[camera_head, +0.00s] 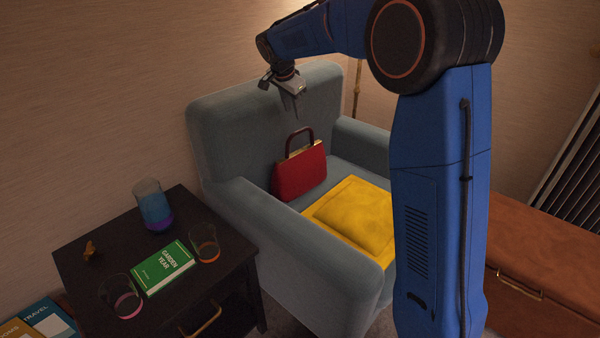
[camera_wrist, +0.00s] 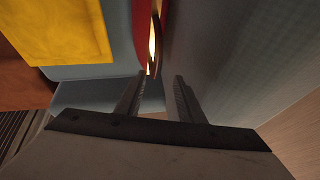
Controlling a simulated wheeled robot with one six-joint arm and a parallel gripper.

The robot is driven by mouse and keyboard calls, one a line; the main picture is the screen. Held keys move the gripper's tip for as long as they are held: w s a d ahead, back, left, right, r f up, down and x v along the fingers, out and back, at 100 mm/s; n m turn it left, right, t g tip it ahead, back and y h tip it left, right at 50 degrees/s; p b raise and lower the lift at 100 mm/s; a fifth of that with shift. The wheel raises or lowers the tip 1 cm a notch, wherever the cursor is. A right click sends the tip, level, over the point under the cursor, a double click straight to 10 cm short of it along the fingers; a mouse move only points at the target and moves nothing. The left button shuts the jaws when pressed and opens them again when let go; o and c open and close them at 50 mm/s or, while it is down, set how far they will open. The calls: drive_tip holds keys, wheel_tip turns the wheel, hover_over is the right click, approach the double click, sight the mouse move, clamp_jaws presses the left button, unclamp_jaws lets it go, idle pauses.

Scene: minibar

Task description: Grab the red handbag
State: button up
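The red handbag (camera_head: 300,173) stands on the seat of the blue-grey armchair (camera_head: 245,125), near its backrest, with its dark handle arching up. My gripper (camera_head: 294,110) points down above the handbag in the head view, apart from it. In the wrist view, my gripper (camera_wrist: 155,95) has its two fingers spread with nothing between them. A red strip of the handbag (camera_wrist: 142,25) and a bright gold edge show just beyond the fingertips at the top. Most of the handbag is out of that view.
A yellow cushion (camera_head: 355,214) lies on the seat beside the handbag. Armrests flank the seat. A dark side table (camera_head: 90,255) at left holds a green book (camera_head: 163,267), a blue-purple glass (camera_head: 152,204) and other glasses. A brown bench (camera_head: 540,250) stands at right.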

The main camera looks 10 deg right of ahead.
sight(300, 131)
drive_tip(key=x, duration=0.7)
drive_tip(key=shift+f, duration=0.1)
drive_tip(key=shift+s+d+x, duration=0.1)
drive_tip(key=shift+d+x, duration=0.05)
drive_tip(key=shift+x, duration=1.2)
drive_tip(key=shift+s+d+x, duration=0.15)
drive_tip(key=shift+x, duration=1.15)
drive_tip(key=shift+c, duration=0.7)
clamp_jaws()
